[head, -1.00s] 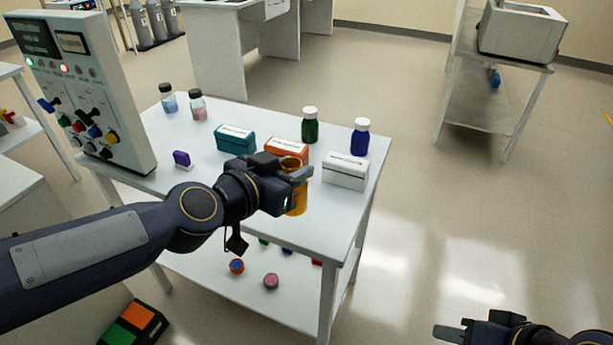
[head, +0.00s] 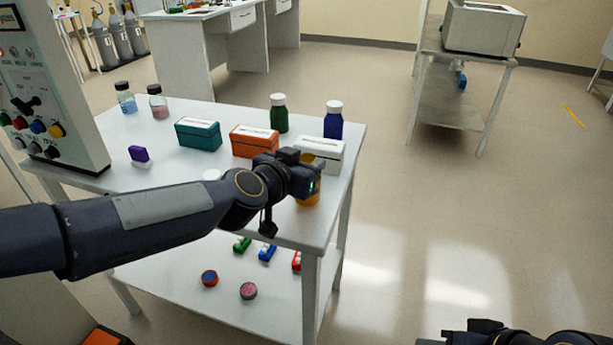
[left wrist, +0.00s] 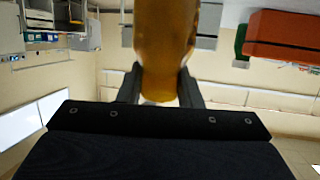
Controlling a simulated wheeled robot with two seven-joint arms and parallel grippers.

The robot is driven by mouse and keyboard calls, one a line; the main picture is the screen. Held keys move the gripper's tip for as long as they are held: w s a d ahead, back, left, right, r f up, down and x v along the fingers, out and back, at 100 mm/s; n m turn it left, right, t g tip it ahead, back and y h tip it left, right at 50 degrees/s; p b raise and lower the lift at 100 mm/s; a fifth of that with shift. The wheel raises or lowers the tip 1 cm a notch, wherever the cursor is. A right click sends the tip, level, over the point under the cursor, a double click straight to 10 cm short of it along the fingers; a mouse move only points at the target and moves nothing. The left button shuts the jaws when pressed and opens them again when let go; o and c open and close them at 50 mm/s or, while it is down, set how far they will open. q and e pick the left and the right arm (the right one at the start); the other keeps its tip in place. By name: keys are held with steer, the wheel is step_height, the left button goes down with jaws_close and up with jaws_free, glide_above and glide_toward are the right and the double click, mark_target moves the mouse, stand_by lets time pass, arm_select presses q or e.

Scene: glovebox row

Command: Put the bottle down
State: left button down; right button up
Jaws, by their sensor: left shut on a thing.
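My left gripper (head: 312,174) is shut on an amber bottle (head: 308,196) over the table's front right part. The gripper hides much of the bottle in the head view, and I cannot tell whether its base touches the table top (head: 235,215). In the left wrist view the bottle (left wrist: 165,45) fills the space between the two dark fingers. My right gripper (head: 432,341) is only partly in view at the bottom right edge, and its opening cannot be made out.
Behind the bottle stand a white box (head: 322,150), an orange box (head: 255,142), a teal box (head: 198,133), a green bottle (head: 279,117) and a blue bottle (head: 333,122). A white disc (head: 211,175) lies left of the gripper. Clear table shows in front.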

arm_select(q)
steer(key=shift+f, duration=0.25)
arm_select(e)
steer(key=shift+f, duration=0.25)
arm_select(q)
steer(key=shift+f, duration=0.1)
steer(key=shift+f, duration=0.15)
steer(key=c, duration=1)
jaws_free()
arm_select(e)
steer(key=shift+f, duration=0.1)
